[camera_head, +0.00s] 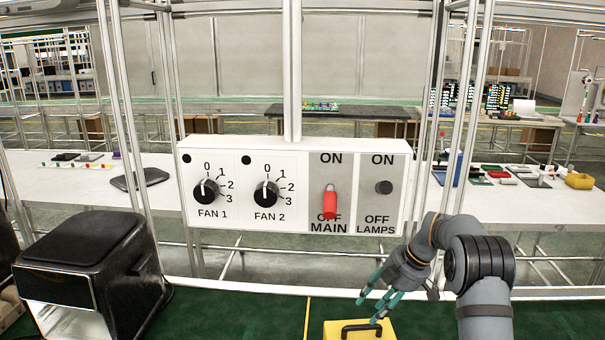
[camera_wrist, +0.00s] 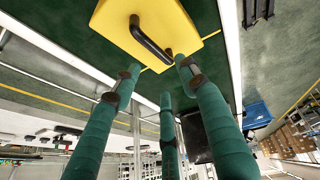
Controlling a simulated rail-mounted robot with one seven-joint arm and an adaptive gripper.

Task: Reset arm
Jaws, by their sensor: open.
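My gripper (camera_head: 371,301) is at the lower right of the head view, its green fingers pointing down and to the left. The fingers are spread open with nothing between them. They are above and close to a yellow box (camera_head: 335,332) with a black handle (camera_head: 361,328); I cannot tell whether they touch it. In the wrist view the green fingers (camera_wrist: 163,84) are spread, and the yellow box (camera_wrist: 115,25) with its black handle (camera_wrist: 150,40) shows beyond their tips. My grey arm rises from the lower right of the head view and bends left.
A control panel (camera_head: 293,153) with two fan knobs, a red main switch (camera_head: 330,203) and a lamps switch (camera_head: 384,187) hangs ahead. A black fryer-like appliance (camera_head: 88,260) stands at left. Metal posts rise beside my arm. The green surface (camera_head: 235,322) between appliance and box is clear.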

